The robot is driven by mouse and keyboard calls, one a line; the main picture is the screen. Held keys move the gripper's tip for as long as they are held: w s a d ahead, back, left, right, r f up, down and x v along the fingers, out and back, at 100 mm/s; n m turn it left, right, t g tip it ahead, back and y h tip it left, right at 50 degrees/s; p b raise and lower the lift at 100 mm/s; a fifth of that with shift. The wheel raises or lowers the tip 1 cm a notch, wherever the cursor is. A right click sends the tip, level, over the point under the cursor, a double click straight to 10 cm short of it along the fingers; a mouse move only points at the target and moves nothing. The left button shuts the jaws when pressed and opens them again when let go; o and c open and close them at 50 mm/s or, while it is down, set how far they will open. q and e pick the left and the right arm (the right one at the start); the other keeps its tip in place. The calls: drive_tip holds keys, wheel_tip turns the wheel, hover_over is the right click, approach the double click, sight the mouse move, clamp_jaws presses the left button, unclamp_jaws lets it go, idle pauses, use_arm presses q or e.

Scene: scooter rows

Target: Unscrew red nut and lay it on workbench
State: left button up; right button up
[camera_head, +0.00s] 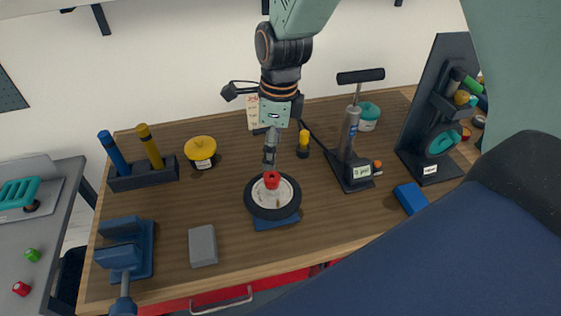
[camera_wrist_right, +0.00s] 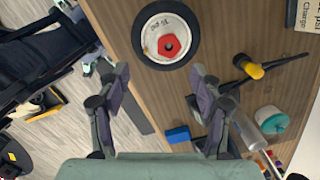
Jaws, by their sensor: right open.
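A red nut (camera_head: 271,179) sits at the centre of the white hub of a black-tyred wheel (camera_head: 288,208), which lies flat on a blue base on the wooden workbench (camera_head: 200,277). In the right wrist view the nut (camera_wrist_right: 168,45) is at the hub's middle, within the wheel (camera_wrist_right: 141,28). My right gripper (camera_head: 270,163) points down just above the nut. In its wrist view its two fingers (camera_wrist_right: 160,73) are spread with nothing between them. A gap or contact at the nut is hard to judge. My left gripper is out of view.
A grey block (camera_head: 203,246) and blue vise (camera_head: 122,245) stand left of the wheel. A yellow-topped tin (camera_head: 200,150), small yellow-capped item (camera_head: 303,143), pump (camera_head: 349,135) and blue block (camera_head: 411,198) surround it. Bare wood lies between the grey block and the tin.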

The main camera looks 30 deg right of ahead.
sight(271, 178)
drive_tip(key=f+n+t+b, duration=0.1)
drive_tip(key=f+n+b, duration=0.1)
drive_tip(key=n, duration=0.7)
drive_tip(key=f+n+t+b, duration=0.1)
drive_tip(key=f+n+b, duration=0.1)
drive_tip(key=n, duration=0.7)
drive_tip(key=f+n+t+b, duration=0.1)
drive_tip(key=f+n, duration=0.3)
drive_tip(key=n, duration=0.5)
drive_tip(key=shift+d+t+b, duration=0.3)
drive_tip(key=shift+b, duration=0.5)
drive_tip(key=shift+b+x, duration=0.85)
drive_tip(key=shift+b, duration=0.1)
drive_tip(key=shift+w+f+b, duration=0.2)
drive_tip(key=shift+f+b, duration=0.1)
